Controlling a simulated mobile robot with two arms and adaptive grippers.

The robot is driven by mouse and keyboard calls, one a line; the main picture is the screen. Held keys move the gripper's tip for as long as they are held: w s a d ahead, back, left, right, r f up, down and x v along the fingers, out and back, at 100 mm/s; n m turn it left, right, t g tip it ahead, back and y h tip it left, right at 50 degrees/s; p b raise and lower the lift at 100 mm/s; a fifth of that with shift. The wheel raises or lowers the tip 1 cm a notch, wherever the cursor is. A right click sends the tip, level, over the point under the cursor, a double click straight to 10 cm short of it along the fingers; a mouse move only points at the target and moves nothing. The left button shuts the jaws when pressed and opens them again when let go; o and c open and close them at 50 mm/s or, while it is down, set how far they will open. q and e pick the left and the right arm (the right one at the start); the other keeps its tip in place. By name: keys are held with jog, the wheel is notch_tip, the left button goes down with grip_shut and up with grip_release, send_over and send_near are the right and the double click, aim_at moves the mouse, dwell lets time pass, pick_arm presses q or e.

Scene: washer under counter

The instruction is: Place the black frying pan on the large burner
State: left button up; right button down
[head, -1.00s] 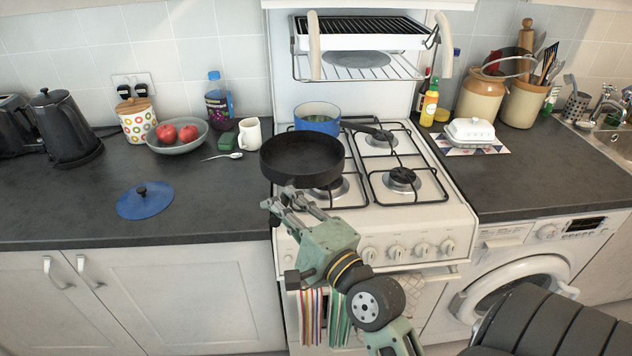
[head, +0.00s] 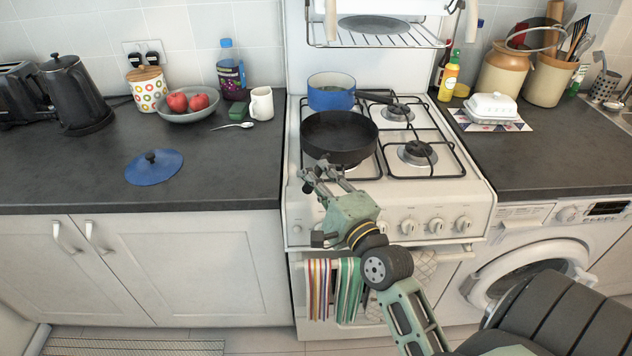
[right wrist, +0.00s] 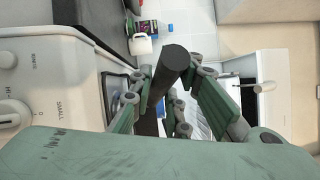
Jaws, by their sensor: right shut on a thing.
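The black frying pan (head: 340,138) is upright and level at the front left of the white gas stove (head: 478,205). It covers most of the front-left burner; I cannot tell whether it rests on the grate or hangs just above. My right gripper (head: 326,178) reaches from the front and is shut on the pan's handle. In the right wrist view the dark handle (right wrist: 172,62) sits between the fingers. The front-right burner (head: 416,153) and back-right burner (head: 397,112) are uncovered. My left gripper is not in view.
A blue pot (head: 331,93) stands on the back-left burner, close behind the pan, its dark handle pointing right. A grill rack (head: 380,40) hangs above the stove. A blue lid (head: 154,167) and white mug (head: 262,104) are on the left counter. A butter dish (head: 491,107) is on the right.

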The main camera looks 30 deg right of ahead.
jog(key=shift+f, duration=0.35)
jog(key=c, duration=2.1)
grip_release()
jog(key=shift+f, duration=0.2)
jog(key=o, duration=0.5)
jog(key=shift+r, duration=0.1)
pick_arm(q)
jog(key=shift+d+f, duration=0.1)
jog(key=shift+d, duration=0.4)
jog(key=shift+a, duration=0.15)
pick_arm(e)
jog(key=shift+s, duration=0.15)
